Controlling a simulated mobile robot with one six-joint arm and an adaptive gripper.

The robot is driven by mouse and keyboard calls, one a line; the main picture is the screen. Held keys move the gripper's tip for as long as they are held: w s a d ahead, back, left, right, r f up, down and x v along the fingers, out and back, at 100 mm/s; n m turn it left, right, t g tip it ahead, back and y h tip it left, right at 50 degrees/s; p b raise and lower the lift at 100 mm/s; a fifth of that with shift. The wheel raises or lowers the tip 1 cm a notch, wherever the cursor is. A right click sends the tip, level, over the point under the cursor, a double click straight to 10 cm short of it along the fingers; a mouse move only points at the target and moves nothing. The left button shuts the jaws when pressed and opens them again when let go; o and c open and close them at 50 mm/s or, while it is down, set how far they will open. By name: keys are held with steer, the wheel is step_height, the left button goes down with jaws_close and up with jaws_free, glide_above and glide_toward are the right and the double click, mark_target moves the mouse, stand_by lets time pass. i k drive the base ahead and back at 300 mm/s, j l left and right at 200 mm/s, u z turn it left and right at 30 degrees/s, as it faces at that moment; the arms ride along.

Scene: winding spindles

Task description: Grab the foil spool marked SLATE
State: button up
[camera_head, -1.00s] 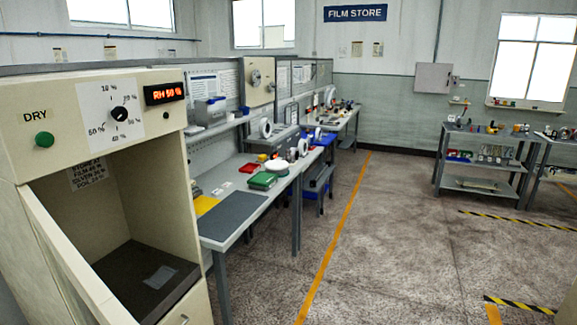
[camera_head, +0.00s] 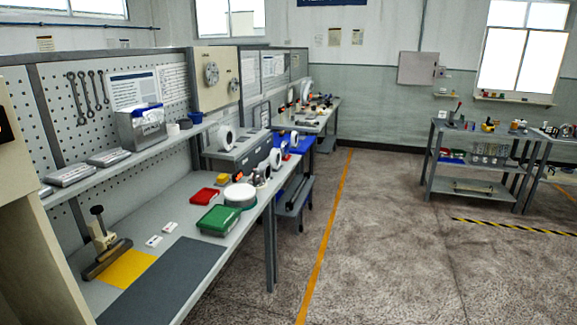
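No label reading SLATE can be made out in the head view, so I cannot tell which spool is the foil spool. Several white spool-like rolls show on the benches at left. One white roll (camera_head: 226,139) stands upright on the grey riser. Another white roll (camera_head: 275,159) stands upright farther along the near bench. A wide white round item (camera_head: 240,195) lies flat behind the green box. A further white ring (camera_head: 306,88) is on the far bench. My gripper is not in view.
The near bench (camera_head: 160,285) holds a green box (camera_head: 218,220), a red box (camera_head: 204,195), a yellow mat (camera_head: 127,268) and a press-like tool (camera_head: 104,247). A cream cabinet edge (camera_head: 25,200) is close at left. A shelf rack (camera_head: 480,187) stands at right. The middle floor is clear.

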mark_target(265, 168)
steer(key=i, duration=2.1)
steer(key=i+l+u, duration=0.15)
steer(key=i+u, duration=0.3)
steer(key=i, duration=0.25)
steer(key=i+l+u, duration=0.4)
steer(key=i, duration=0.25)
steer(key=i+l+u, duration=1)
steer(key=l, duration=0.3)
